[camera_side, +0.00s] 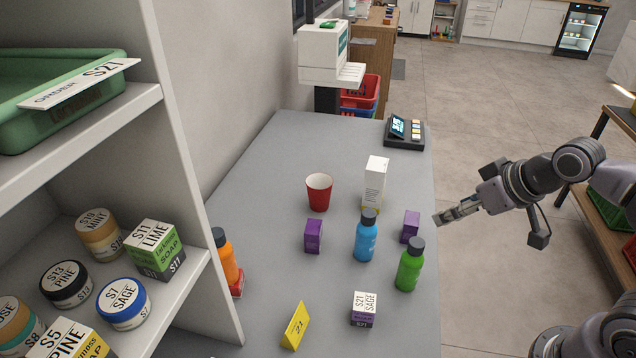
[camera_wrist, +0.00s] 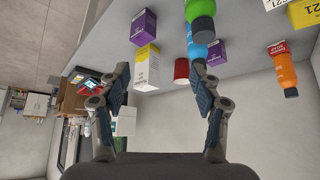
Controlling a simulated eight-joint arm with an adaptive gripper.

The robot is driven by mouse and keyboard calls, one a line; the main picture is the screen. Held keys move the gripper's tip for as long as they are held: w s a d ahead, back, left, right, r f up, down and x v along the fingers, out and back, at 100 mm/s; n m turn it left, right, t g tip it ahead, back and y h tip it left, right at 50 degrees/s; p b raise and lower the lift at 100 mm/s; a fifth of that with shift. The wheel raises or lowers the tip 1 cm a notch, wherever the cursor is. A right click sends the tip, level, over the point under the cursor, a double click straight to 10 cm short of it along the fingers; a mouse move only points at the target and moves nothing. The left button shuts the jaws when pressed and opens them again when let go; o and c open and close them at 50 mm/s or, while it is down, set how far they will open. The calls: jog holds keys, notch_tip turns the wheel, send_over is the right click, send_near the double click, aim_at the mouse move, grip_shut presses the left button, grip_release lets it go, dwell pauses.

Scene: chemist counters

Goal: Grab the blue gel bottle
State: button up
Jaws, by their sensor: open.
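The blue gel bottle (camera_side: 366,240) stands upright on the grey counter with a dark cap, between a purple box and a green bottle (camera_side: 409,268). In the wrist view, which is upside down, the blue bottle (camera_wrist: 196,51) is partly hidden behind the green bottle (camera_wrist: 200,9). My gripper (camera_side: 438,219) is at the counter's right edge, to the right of the blue bottle and apart from it. Its two fingers are spread and empty in the wrist view (camera_wrist: 161,71).
A purple box (camera_side: 411,226) stands between my gripper and the blue bottle. A white carton (camera_side: 375,182), red cup (camera_side: 319,192), another purple box (camera_side: 313,236) and orange bottle (camera_side: 225,257) stand around. A shelf (camera_side: 205,290) borders the left. The far counter is largely clear.

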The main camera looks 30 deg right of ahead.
dwell(0.3)
jog(key=m+g, duration=0.7)
jog(key=m, duration=1.1)
send_near(367, 228)
jog(key=shift+w+d, duration=0.15)
jog(key=shift+d, duration=0.9)
jog(key=shift+w+a+f+m, duration=0.2)
jog(key=shift+m, duration=0.2)
jog(key=shift+w+a+f+m, duration=0.15)
jog(key=shift+w+f+m, duration=0.05)
jog(key=shift+f+m, duration=0.2)
jog(key=shift+w+a+f, duration=0.1)
jog(key=shift+f, duration=2.5)
jog(key=shift+a+f, duration=0.1)
jog(key=shift+f, duration=2.5)
jog(key=c, duration=1.3)
